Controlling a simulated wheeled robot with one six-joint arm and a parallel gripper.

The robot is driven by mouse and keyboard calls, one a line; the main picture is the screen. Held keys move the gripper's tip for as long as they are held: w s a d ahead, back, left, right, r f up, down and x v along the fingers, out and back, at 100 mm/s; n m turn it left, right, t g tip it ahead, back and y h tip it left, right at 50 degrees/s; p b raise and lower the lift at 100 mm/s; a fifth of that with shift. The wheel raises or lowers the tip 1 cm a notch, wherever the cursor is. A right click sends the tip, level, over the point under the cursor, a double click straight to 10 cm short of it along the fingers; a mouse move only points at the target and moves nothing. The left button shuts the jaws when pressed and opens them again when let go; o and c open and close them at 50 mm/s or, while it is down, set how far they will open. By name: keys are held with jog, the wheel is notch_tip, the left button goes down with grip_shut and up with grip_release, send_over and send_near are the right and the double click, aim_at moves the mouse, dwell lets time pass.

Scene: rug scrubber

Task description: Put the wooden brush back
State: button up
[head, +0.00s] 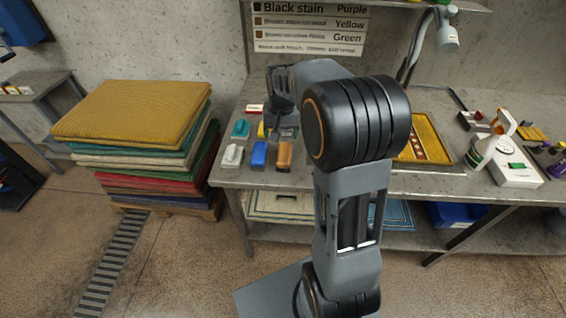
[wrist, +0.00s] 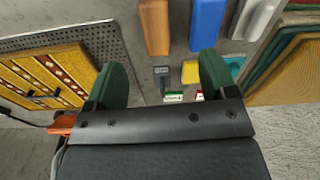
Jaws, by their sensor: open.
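The wooden brush (head: 284,156) lies on the metal workbench near its left front edge, at the right end of a row with a blue brush (head: 258,154) and a white brush (head: 232,155). In the wrist view the wooden brush (wrist: 155,25) is at the top, beyond my fingertips. My gripper (wrist: 160,72) is open, with its two green fingers wide apart and nothing held between them. It is above the bench, and the brush is apart from it. In the head view my arm hides much of the bench middle.
A teal brush (head: 240,129) and a small yellow block (head: 261,131) lie behind the row. A patterned yellow rug (head: 425,140) lies to the right on a perforated panel (wrist: 125,45). Stacked rugs (head: 135,112) stand left of the bench.

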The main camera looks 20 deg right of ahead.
jog(key=s+a+r+n+t, duration=0.1)
jog(key=s+a, duration=0.3)
jog(key=s, duration=0.5)
jog(key=s+a+r+n+t, duration=0.2)
jog(key=s+a+r+n, duration=0.1)
jog(key=s, duration=0.6)
jog(key=shift+s+a+r+n, duration=0.25)
jog(key=shift+a+n, duration=0.15)
jog(key=shift+a, duration=0.1)
